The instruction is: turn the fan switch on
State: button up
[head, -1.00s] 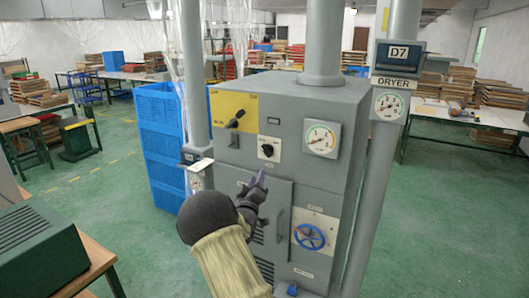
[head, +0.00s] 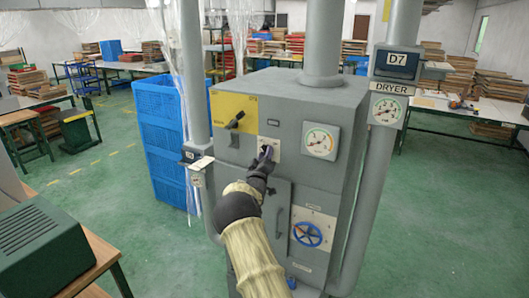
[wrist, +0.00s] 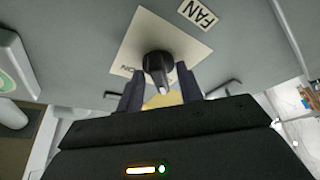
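The fan switch is a black rotary knob with a white mark (wrist: 158,70), on a pale square plate in the wrist view. A FAN label (wrist: 199,14) sits beside the plate, and the letters ON show partly behind the left finger. In the head view the switch plate (head: 276,144) is on the grey dryer's front, and my gripper mostly hides the knob. My gripper (wrist: 159,78) is open, its two dark fingers on either side of the knob with small visible gaps. It also shows in the head view (head: 266,154). I cannot tell whether either finger touches the knob.
The dryer cabinet (head: 300,100) also carries a lever on a yellow panel (head: 226,105), a round gauge (head: 320,142) and a blue handwheel (head: 307,234). Blue crates (head: 160,140) stand at its left. A green machine (head: 40,240) is at the lower left.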

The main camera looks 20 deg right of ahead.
jog(key=shift+w+a+r, duration=0.1)
jog(key=shift+w+a, duration=0.05)
jog(key=shift+w, duration=0.05)
jog(key=shift+s, duration=0.15)
grip_shut()
